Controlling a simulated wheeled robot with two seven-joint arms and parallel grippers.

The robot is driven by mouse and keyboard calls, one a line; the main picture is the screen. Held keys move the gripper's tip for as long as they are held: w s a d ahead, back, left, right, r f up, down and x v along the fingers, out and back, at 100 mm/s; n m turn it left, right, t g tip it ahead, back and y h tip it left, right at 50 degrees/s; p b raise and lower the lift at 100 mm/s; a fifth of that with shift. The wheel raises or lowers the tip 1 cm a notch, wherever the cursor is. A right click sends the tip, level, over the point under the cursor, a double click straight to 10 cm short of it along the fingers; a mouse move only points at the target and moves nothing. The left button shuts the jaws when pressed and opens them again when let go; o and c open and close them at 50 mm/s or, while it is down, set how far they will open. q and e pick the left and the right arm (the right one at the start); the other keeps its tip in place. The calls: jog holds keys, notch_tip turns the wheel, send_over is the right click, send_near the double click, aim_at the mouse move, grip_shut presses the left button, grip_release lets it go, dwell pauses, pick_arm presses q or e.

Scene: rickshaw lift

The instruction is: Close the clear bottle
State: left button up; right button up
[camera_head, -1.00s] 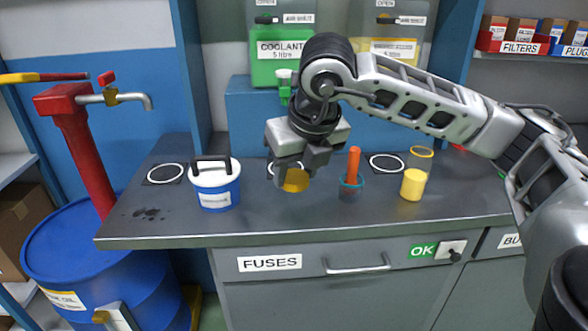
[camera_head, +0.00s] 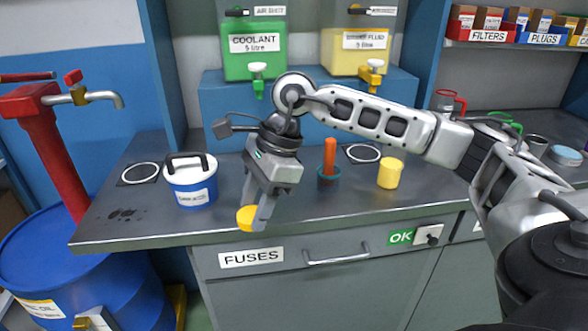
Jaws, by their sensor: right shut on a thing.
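The clear bottle, with yellow contents (camera_head: 391,173), stands on the bench right of centre. Its upper part is hidden behind my right arm. My right gripper (camera_head: 255,211) points down near the bench's front edge, well left of the bottle. It is shut on a round yellow cap (camera_head: 246,218), which shows between its fingertips. The cap is apart from the bottle. My left gripper is not in view.
A dark green cup with an orange handle (camera_head: 329,158) stands between gripper and bottle. A blue-and-white bucket (camera_head: 190,185) stands left of the gripper. Coolant (camera_head: 253,45) and yellow fluid (camera_head: 360,45) tanks with taps are behind. The bench's front right is clear.

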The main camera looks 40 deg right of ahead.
aim_at(245, 223)
jog(key=a+f+n+g, duration=0.1)
jog(key=n, duration=0.2)
jog(key=a+f+n+g, duration=0.1)
jog(key=n, duration=0.3)
jog(key=s+a+f+n+g, duration=0.1)
jog(key=n, duration=0.2)
jog(key=shift+a+g+h, duration=0.1)
jog(key=shift+g+h, duration=0.3)
jog(key=a+f+n+h, duration=0.1)
jog(key=n, duration=0.2)
jog(key=s+f+n+g+h, duration=0.1)
jog(key=n, duration=0.3)
jog(key=s+a+f+n+h, duration=0.1)
jog(key=n, duration=0.2)
jog(key=shift+a+n+g+h, duration=0.3)
jog(key=shift+a+n+g, duration=0.05)
jog(key=shift+n+g, duration=0.05)
